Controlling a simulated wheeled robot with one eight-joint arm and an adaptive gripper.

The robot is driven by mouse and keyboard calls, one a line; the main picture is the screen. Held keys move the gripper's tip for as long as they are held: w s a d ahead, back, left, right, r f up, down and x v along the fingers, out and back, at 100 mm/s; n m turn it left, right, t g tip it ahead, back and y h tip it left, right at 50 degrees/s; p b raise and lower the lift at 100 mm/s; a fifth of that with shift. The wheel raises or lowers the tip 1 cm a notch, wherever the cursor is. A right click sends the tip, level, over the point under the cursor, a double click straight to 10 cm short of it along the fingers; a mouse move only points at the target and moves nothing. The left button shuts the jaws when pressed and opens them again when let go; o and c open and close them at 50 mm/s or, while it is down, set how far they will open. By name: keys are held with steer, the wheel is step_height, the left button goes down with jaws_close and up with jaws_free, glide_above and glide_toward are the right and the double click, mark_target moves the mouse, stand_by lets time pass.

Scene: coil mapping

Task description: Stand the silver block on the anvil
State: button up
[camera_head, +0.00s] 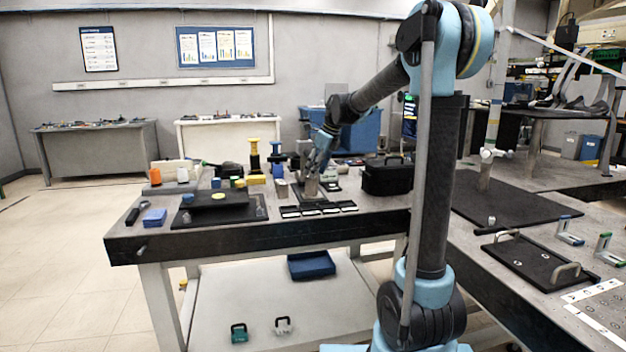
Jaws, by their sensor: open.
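My gripper (314,168) points down over the back right part of the left workbench. It is open. A small upright grey block (312,188), which looks like the silver block, stands just below the fingertips or between them; I cannot tell which. It appears to stand on a dark base among the small parts. Another small greyish block (281,188) stands just left of it. I cannot make out which thing is the anvil at this size. The arm partly covers the area behind the gripper.
A black case (388,177) stands right of my gripper. Yellow and blue upright tools (255,158) stand to the left. A raised black plate (216,198), blue block (154,217) and orange spool (155,176) lie farther left.

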steer(key=v, duration=0.7)
steer(key=s+d+f+n+h, duration=0.1)
steer(key=s+d+f+n, duration=0.2)
steer(key=s+d+n, duration=0.65)
steer(key=s+d+f+n+h, duration=0.1)
steer(key=s+d+f+n, duration=0.2)
steer(key=s+f, duration=0.4)
steer(key=s+d+f+n+h, duration=0.1)
steer(key=s+d+f+n, duration=0.3)
steer(key=s, duration=0.8)
steer(key=s+d+f+n, duration=0.3)
steer(key=s+f+n, duration=0.4)
steer(key=s+f, duration=0.3)
steer(key=shift+d+f+h, duration=0.4)
steer(key=shift+f, duration=0.2)
steer(key=shift+s+n, duration=0.2)
steer(key=shift+n, duration=0.05)
